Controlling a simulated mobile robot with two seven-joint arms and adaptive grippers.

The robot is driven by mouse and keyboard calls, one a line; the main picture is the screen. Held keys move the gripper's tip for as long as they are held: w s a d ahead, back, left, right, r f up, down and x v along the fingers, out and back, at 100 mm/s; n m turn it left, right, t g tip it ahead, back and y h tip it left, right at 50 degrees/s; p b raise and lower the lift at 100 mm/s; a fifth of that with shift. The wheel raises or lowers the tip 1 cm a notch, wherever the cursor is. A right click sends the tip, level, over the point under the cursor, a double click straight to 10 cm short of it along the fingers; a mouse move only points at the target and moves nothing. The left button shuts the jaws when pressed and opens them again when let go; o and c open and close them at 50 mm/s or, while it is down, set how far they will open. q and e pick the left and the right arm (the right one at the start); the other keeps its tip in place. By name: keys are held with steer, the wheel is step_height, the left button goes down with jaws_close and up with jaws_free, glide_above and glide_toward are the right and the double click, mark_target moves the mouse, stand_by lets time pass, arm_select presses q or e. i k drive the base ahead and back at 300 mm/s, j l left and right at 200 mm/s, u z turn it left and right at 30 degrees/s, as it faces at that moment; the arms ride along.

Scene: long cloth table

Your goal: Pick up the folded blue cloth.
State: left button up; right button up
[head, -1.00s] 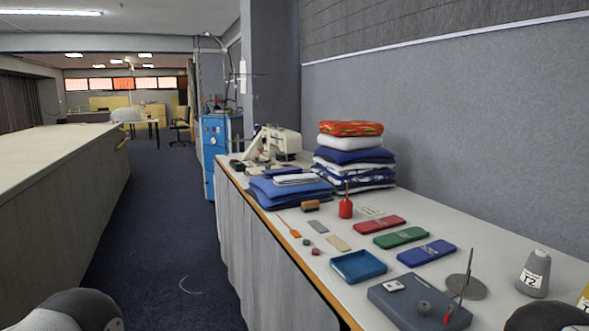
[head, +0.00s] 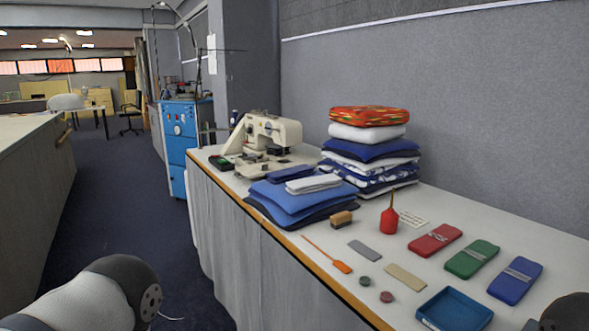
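A small folded blue cloth (head: 515,283) with a pale band lies flat on the long table (head: 455,215) at the right. It is beside a similar green one (head: 472,260) and a red one (head: 436,240). Larger folded blue cloths (head: 290,200) lie in a low pile near the table's front edge, with a small white folded cloth (head: 313,184) on top. Which blue cloth is meant, I cannot tell for certain. Parts of my arms show at the lower left and lower right corners, apart from the cloths. Neither gripper is in view.
A tall stack of folded cloths (head: 372,152) stands behind the low pile. A sewing machine (head: 265,135) is at the far end. A red bottle (head: 389,220), a brush (head: 342,218) and a blue tray (head: 455,309) stand nearby. Open floor (head: 110,215) lies left of the table.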

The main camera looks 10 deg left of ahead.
mark_target(275, 178)
steer(key=i+j+z, duration=0.1)
steer(key=j, duration=0.25)
steer(key=i+j+z, duration=0.1)
steer(key=j, duration=0.25)
steer(key=i+j+z, duration=0.15)
steer(key=j, duration=0.25)
steer(key=i+j+z, duration=0.1)
steer(key=j, duration=0.25)
steer(key=i, duration=0.1)
